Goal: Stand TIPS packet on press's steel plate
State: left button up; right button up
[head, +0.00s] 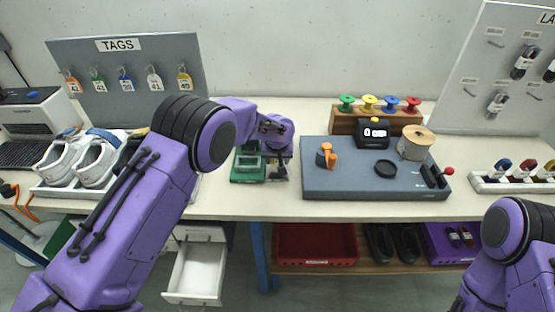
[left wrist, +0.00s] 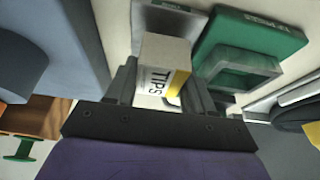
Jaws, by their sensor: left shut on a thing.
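My left gripper (head: 279,172) is shut on the TIPS packet, a white box with black letters and a yellow patch. The packet (left wrist: 160,72) shows between the fingers in the left wrist view. Right beside the held packet is a green device (head: 243,179) with a clear box on it; it also shows in the left wrist view (left wrist: 290,40). A grey steel-looking plate (left wrist: 172,20) lies next to it, partly hidden behind the packet. I cannot tell whether the packet touches the plate. My right gripper is out of view; only its arm shows.
A blue-grey bench block (head: 340,185) with an orange-handled tool, a timer and a twine roll stands to the right. White shoes (head: 95,165) sit in a tray at left. An open white drawer (head: 198,270) is below the table. Some table front is clear.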

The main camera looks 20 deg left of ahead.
pick_arm(q)
jog(key=shift+f+p, duration=0.3)
jog(key=shift+f, duration=0.65)
jog(key=shift+w+f, duration=0.1)
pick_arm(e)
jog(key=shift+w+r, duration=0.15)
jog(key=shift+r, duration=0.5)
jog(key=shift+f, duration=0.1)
pick_arm(q)
jog(key=o, duration=0.8)
jog(key=shift+o, duration=0.2)
jog(key=shift+f, duration=0.1)
jog(key=shift+r, duration=0.55)
jog(key=b+v, duration=0.2)
jog(key=v, duration=0.9)
jog(key=shift+s, duration=0.25)
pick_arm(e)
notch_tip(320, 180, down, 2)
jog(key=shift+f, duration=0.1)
